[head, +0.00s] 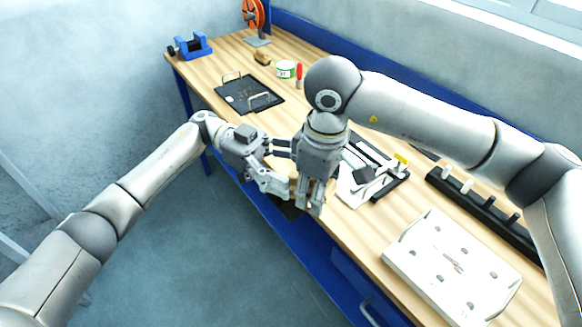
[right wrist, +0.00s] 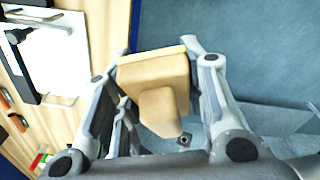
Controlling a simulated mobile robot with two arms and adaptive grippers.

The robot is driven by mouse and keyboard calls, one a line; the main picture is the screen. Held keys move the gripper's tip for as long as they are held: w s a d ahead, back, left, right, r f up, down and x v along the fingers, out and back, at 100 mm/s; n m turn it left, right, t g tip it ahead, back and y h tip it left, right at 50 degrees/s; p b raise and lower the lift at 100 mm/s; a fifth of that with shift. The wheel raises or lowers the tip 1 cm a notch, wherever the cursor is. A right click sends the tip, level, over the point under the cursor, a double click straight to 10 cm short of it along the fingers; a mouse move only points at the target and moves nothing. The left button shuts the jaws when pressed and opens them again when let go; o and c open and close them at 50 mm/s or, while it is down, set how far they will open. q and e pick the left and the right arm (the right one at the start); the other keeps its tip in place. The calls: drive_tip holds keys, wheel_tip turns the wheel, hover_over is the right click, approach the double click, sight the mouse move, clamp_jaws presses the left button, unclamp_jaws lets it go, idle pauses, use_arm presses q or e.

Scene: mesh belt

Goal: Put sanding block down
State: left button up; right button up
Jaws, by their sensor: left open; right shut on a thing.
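The tan sanding block (right wrist: 152,75), with a rounded grip, is between the fingers of my right gripper (right wrist: 160,98) in the right wrist view. My right gripper (head: 311,203) is shut on it and points down near the bench's front edge in the head view, where the fingers mostly hide the block. My left gripper (head: 277,171) is open, just left of the right one and close to it. I cannot tell whether the two grippers touch. The wooden bench (head: 345,225) runs beneath and behind them.
A black tray with handles (head: 235,97), a small brown block (head: 263,58), a green-and-white tin (head: 286,69) and a blue vise (head: 193,46) stand farther back. A white board with black fixtures (head: 347,190), a white panel (head: 405,255) and a black rack (head: 490,222) occupy the right.

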use_arm(q)
drive_tip(key=c, duration=1)
drive_tip(key=shift+c, duration=0.8)
use_arm(e)
drive_tip(key=o, duration=1.4)
